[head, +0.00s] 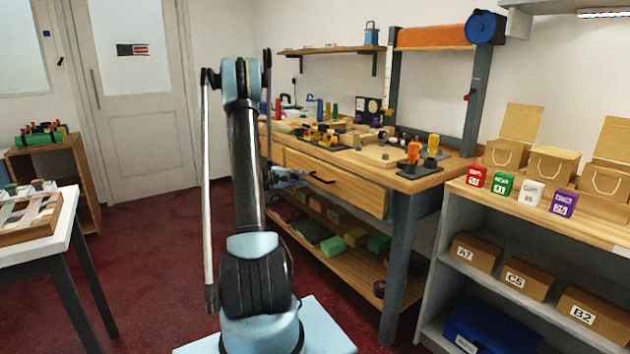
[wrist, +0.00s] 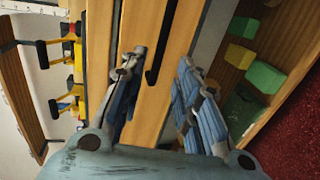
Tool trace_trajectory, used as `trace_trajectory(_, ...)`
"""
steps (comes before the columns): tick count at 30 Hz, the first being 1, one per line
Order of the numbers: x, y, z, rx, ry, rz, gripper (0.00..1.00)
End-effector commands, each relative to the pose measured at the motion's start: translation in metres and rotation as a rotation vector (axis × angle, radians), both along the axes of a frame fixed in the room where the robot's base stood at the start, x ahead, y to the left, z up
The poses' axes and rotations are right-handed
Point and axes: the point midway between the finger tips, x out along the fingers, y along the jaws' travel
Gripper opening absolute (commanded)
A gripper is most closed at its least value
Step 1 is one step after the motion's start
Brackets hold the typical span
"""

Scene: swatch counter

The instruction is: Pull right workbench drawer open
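The right workbench drawer (head: 345,190) has a pale wooden front under the bench top and looks closed, or nearly so. Its dark bar handle (head: 321,179) shows on the front. In the wrist view the handle (wrist: 153,76) runs steeply down the picture, in the space between the fingers. My gripper (wrist: 158,62) is open, with one finger on each side of the handle in the picture. I cannot tell whether the fingers touch the handle or how far off it is. In the head view my gripper (head: 289,180) is by the drawer's left part, partly hidden by my arm.
The workbench top (head: 437,180) bears yellow and black tools. Its lower shelf (head: 345,262) holds green and yellow blocks. A grey shelf unit (head: 441,240) with boxes stands at the right, a white table (head: 64,222) at the left. Red floor lies open between.

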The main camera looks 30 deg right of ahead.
Motion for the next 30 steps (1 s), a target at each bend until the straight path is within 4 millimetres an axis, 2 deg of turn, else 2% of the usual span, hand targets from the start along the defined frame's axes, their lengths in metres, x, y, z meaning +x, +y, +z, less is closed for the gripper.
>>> trace_trajectory(6,0.003,-0.039,-0.008,0.0,-0.002,-0.002,0.3)
trace_trajectory(13,0.005,-0.069,-0.014,0.001,0.0,-0.002,0.3)
trace_trajectory(19,0.006,-0.079,-0.016,0.001,0.0,0.0,0.3)
trace_trajectory(27,0.006,-0.08,-0.017,0.001,0.0,0.0,0.3)
trace_trajectory(28,0.006,-0.08,-0.017,0.001,0.0,0.0,0.27)
trace_trajectory(30,0.006,-0.08,-0.017,0.001,0.0,0.0,0.11)
